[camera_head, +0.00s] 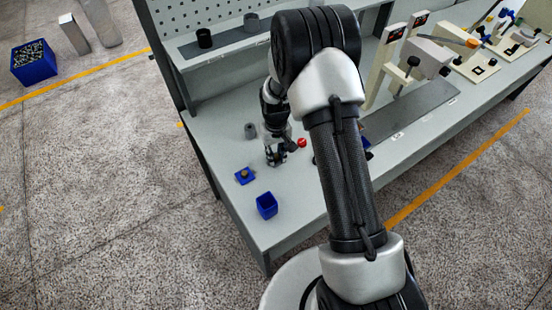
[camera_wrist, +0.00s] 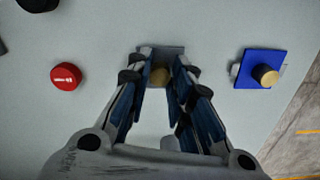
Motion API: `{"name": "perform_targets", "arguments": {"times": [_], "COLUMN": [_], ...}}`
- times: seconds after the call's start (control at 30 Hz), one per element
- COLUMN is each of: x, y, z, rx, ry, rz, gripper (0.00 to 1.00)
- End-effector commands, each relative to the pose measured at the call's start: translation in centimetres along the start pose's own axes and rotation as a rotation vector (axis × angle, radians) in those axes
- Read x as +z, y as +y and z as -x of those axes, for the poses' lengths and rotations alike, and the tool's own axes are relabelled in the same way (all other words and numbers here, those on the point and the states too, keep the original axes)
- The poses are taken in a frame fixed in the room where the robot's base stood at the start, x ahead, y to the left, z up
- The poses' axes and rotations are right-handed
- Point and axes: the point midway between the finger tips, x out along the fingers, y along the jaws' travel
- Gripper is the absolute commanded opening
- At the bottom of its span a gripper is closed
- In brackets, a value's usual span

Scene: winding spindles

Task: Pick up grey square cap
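The grey square cap (camera_wrist: 168,50) lies on the bench and shows in the wrist view between and just beyond my fingertips. A round brass-coloured knob (camera_wrist: 160,76) stands at its middle. My gripper (camera_wrist: 161,64) is over the cap with one finger on each side of the knob. The fingers are apart, with a narrow gap to the knob. The fingers hide the cap's sides. In the head view my gripper (camera_head: 275,157) is low over the bench, and I cannot make out the cap clearly there.
A blue square cap (camera_wrist: 250,68) with a brass knob lies to the right in the wrist view. A red round cap (camera_wrist: 66,76) lies to the left.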

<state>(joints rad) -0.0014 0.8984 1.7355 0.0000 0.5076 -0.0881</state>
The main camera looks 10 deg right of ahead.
Motion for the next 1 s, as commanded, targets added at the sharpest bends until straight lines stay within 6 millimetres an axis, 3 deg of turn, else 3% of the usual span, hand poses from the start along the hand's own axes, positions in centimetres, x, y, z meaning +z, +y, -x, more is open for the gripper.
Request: {"name": "perform_targets", "arguments": {"times": [0.27, 0.67, 0.83, 1.0], "x": [0.0, 0.0, -0.1, -0.2], "y": [0.0, 0.0, 0.0, 0.0], "z": [0.0, 1.0, 3.5, 8.2], "rx": [0.000, 0.000, 0.000, 0.001], "ry": [0.000, 0.001, 0.003, 0.006], "rz": [0.000, 0.000, 0.000, 0.000], "gripper": [0.00, 0.00, 0.00, 0.00]}}
